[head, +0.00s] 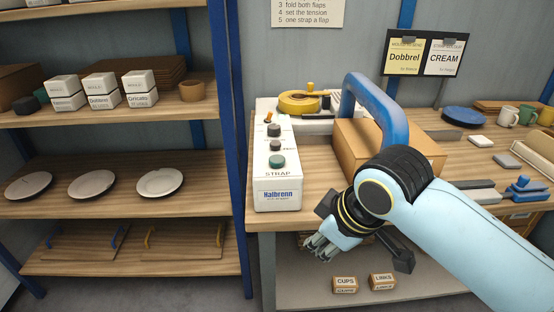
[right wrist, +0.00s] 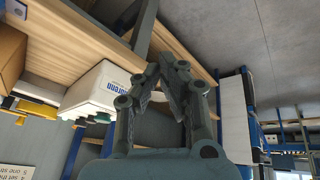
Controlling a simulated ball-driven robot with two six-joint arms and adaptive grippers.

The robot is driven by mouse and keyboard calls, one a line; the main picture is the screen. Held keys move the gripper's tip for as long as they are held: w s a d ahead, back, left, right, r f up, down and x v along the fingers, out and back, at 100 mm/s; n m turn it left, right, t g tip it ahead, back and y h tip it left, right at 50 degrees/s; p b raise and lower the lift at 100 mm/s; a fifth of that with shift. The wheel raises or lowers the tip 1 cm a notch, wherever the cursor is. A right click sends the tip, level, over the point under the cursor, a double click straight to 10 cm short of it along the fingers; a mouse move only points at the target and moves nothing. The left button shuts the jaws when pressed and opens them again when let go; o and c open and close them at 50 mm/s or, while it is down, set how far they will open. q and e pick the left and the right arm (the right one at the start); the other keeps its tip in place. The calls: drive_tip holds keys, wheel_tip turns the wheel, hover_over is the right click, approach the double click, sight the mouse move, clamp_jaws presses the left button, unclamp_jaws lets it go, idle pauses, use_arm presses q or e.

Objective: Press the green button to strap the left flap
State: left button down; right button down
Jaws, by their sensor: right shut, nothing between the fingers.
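The white strapping console (head: 277,190) stands at the left end of the bench, with STRAP and Halbrenn on it. Its green button (head: 277,161) is the front-most control, just above the word STRAP. My right gripper (head: 316,247) is shut and empty, below and right of the console, in front of the bench edge.
Dark knobs (head: 275,131) sit behind the green button. A yellow reel (head: 299,101) lies behind the console. The bench edge (head: 272,221) is close to my gripper. A blue shelf post (head: 233,150) stands left of the console. Small CUPS (head: 345,284) and LINKS (head: 382,281) boxes lie below.

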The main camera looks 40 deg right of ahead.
drive_tip(key=w+d+r+n+t+y, duration=0.15)
drive_tip(key=w+r, duration=0.25)
drive_tip(key=w, duration=0.4)
drive_tip(key=w+d+r+n+t+h, duration=0.1)
drive_tip(key=w+d+r+n, duration=0.2)
drive_tip(key=w, duration=0.5)
wheel_tip(320, 180, up, 8)
drive_tip(key=n+t+y, duration=0.1)
drive_tip(key=n+t, duration=0.1)
drive_tip(key=n, duration=0.1)
hover_over(275, 159)
drive_tip(key=shift+f+m+g+p, duration=0.25)
drive_tip(key=shift+p, duration=0.05)
drive_tip(key=shift+f, duration=0.15)
wheel_tip(275, 159, down, 6)
drive_tip(key=b, duration=0.7)
drive_tip(key=shift+f, duration=0.25)
drive_tip(key=shift+f+b, duration=0.45)
drive_tip(key=shift+f, duration=0.55)
drive_tip(key=shift+f, duration=0.1)
drive_tip(key=shift+f, duration=0.35)
